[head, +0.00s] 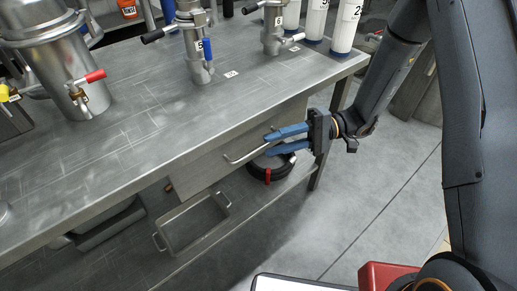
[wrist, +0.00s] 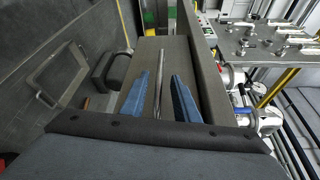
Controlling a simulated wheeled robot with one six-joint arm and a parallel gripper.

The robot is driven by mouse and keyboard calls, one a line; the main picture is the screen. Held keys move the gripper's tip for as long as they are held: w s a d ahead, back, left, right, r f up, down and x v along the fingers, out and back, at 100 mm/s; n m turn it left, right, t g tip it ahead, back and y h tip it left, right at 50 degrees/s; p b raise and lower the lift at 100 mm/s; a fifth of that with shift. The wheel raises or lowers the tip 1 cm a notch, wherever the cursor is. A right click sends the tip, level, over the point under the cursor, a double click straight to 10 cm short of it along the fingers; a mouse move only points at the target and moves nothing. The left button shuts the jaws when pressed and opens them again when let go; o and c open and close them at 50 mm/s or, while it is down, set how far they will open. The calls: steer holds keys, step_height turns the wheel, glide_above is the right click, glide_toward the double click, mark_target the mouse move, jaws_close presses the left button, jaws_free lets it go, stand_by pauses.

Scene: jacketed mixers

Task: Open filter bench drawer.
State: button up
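The filter bench (head: 130,125) is a long grey metal table across the head view. Its drawer (head: 205,168) is a flat grey front under the bench top and looks flush with the bench. The drawer's bar handle (head: 245,153) juts out from that front. My gripper (head: 268,144), with two blue fingers, is at the handle's right end. In the wrist view the fingers (wrist: 161,85) are open, and the handle bar (wrist: 158,82) runs between them with gaps on both sides. The fingers hide part of the handle in the head view.
A metal tray (head: 195,222) and a dark round item with a red clip (head: 270,168) sit on the shelf below. A jacketed vessel (head: 60,65), valve fittings (head: 198,50) and white cylinders (head: 345,25) stand on the bench. Floor at right is open.

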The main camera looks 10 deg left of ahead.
mark_target(263, 147)
steer(key=shift+x, duration=2.6)
jaws_close()
